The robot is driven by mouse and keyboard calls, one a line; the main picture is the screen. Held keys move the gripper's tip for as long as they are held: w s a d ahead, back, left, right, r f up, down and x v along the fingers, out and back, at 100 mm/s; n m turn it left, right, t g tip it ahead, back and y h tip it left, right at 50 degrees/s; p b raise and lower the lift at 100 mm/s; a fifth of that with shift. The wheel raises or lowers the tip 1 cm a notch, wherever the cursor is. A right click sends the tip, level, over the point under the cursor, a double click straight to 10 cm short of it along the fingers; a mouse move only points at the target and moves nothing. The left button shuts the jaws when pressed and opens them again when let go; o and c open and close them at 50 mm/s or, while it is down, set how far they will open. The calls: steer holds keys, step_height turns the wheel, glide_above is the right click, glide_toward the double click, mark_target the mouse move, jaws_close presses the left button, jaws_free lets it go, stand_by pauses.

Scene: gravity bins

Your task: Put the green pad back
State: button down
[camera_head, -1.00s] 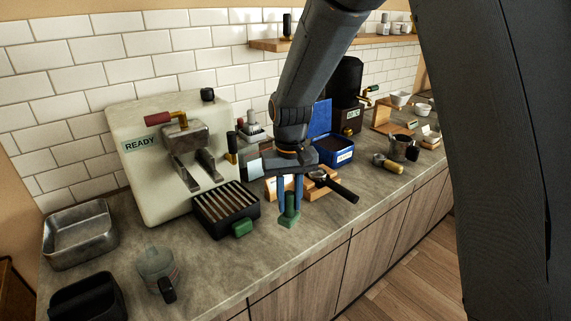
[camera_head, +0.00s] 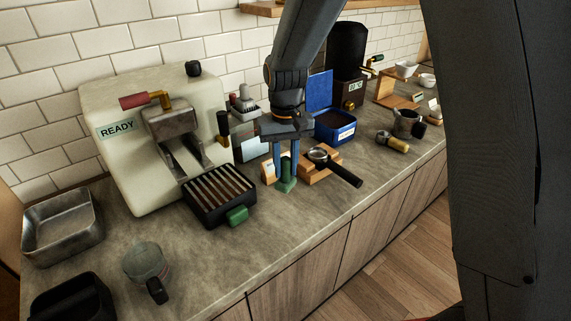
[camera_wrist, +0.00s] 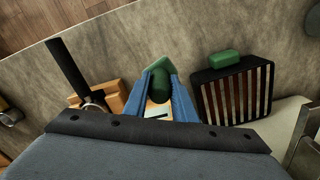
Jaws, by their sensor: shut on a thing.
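My gripper (camera_head: 285,172) points down over the counter and is shut on the green pad (camera_head: 287,185), which has a flat base and a narrower upright grip. The wrist view shows the pad's dark green knob (camera_wrist: 160,86) between the two blue fingers, with its base beyond. I cannot tell whether the base touches the counter. A small wooden piece with a pale card (camera_head: 268,172) stands just left of the pad, partly hidden by my gripper; in the wrist view the card (camera_wrist: 157,110) shows between the fingers.
A portafilter (camera_head: 330,164) on a wooden block is close on the right. A blue box (camera_head: 334,128) stands behind. The front counter strip (camera_head: 285,230) is clear.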

mark_target(286, 185)
steer(key=shift+f+b, duration=1.05)
steer(key=shift+f, duration=1.85)
steer(key=shift+f, duration=0.55)
steer(key=c, duration=1.4)
jaws_free()
steer(key=shift+r+b, duration=1.4)
steer(key=shift+r, duration=2.5)
